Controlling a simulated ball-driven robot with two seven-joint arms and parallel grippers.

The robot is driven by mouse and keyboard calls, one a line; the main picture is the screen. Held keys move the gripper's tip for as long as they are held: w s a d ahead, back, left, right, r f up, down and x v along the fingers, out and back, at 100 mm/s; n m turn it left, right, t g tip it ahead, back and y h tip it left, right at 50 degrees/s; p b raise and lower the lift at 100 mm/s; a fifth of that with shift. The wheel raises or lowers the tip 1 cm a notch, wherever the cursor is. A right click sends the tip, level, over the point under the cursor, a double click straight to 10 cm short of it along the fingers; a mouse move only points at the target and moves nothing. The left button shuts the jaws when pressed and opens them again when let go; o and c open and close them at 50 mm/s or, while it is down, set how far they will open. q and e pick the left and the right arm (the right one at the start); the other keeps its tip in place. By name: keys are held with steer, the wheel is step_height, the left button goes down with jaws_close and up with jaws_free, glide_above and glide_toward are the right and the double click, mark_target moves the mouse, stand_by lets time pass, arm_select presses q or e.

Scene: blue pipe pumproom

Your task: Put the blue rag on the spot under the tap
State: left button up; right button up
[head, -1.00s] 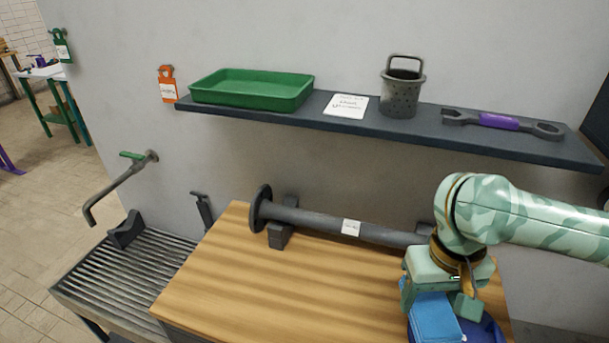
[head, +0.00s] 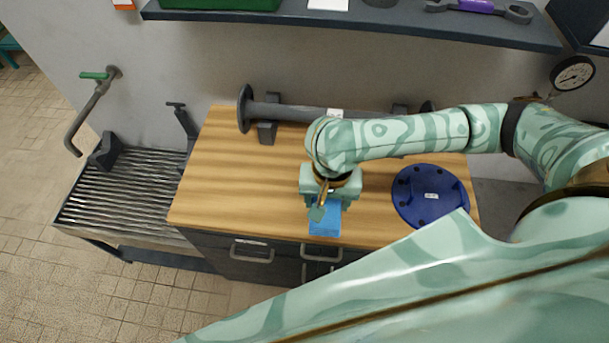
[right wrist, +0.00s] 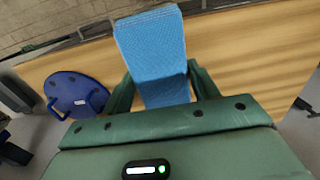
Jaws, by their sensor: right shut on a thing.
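My right gripper (head: 326,208) is shut on the blue rag (head: 325,222), near the front edge of the wooden bench top. The rag also shows between the fingers in the right wrist view (right wrist: 153,55). The tap (head: 94,108), a grey bent pipe with a green handle, comes out of the wall at the left. Its spout points down near the left end of a slatted metal grate (head: 130,195). No marked spot shows under the tap. My left gripper is not in view.
The wooden bench top (head: 215,185) holds a flanged grey pipe (head: 290,112) on supports at the back. A blue round flange (head: 418,213) lies at the right. A dark shelf (head: 400,22) crosses the wall above. A grey clamp-like part (head: 104,152) stands on the grate's left end.

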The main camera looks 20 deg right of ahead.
steer(key=w+d+f+b, duration=0.1)
steer(key=w+f+b, duration=0.1)
steer(key=w+f, duration=0.1)
steer(key=w+d+f+b, duration=0.2)
steer(key=w+f+b, duration=0.1)
steer(key=w, duration=0.2)
steer(key=w+d+f+b, duration=0.1)
steer(key=w+f+b, duration=0.1)
steer(key=w+f, duration=0.1)
steer(key=shift+w+d, duration=0.15)
steer(key=shift+w, duration=0.25)
steer(key=shift+w+f+b, duration=0.2)
steer(key=shift+f+b, duration=0.05)
steer(key=shift+b, duration=0.1)
steer(key=f+b, duration=0.1)
steer(key=f, duration=0.1)
steer(key=f+b, duration=0.1)
steer(key=shift+w+d+f+b, duration=0.15)
steer(key=shift+w+f+b, duration=0.05)
steer(key=shift+f+b, duration=0.15)
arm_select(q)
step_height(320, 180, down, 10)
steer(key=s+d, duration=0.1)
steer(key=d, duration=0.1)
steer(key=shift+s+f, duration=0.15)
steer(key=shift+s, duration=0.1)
arm_select(e)
steer(key=shift+r, duration=0.15)
arm_select(q)
steer(key=shift+p, duration=0.35)
